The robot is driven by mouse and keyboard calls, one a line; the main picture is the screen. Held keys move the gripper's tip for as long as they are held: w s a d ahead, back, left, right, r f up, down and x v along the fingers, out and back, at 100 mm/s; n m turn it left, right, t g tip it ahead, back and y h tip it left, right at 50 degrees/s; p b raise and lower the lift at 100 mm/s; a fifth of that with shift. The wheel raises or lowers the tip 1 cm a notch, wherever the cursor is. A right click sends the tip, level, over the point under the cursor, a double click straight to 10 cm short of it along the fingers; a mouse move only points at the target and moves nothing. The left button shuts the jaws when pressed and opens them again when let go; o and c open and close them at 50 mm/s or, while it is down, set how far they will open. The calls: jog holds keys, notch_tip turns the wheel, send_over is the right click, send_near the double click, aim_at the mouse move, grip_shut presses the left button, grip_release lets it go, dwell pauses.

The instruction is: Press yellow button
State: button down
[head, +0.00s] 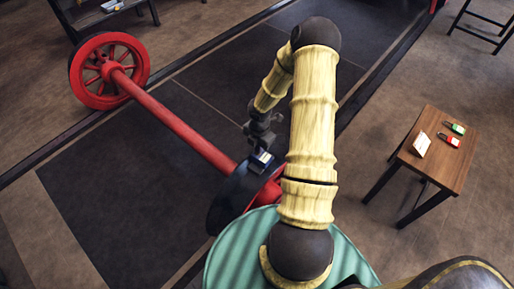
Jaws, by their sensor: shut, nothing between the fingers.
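I cannot make out a yellow button anywhere in the head view. My gripper (262,158) is near the middle of the view, at the end of my yellow, ribbed arm. It is small and dark, with a pale patch on it, and is shut with nothing between its fingers. It appears over or close to the near end of a red axle (185,131), by a dark wheel (232,196). I cannot tell whether it touches either. My arm hides part of the area to the right.
A red spoked wheel (108,70) is on the axle's far end. A small wooden table (437,171) at right holds a white card (421,144), a green item (454,128) and a red item (448,139). The floor between the arm and table is clear.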

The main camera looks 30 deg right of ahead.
jog(key=shift+s+f, duration=0.1)
jog(key=shift+f, duration=0.7)
jog(key=shift+s+f+b, duration=0.2)
jog(key=shift+b, duration=0.1)
jog(key=shift+a, duration=0.1)
jog(key=shift+r+p, duration=0.45)
jog(key=shift+r, duration=0.05)
notch_tip(320, 180, up, 14)
jog(key=p, duration=0.5)
jog(key=shift+w+d+p, duration=0.3)
jog(key=shift+w, duration=0.05)
jog(key=shift+r, duration=0.15)
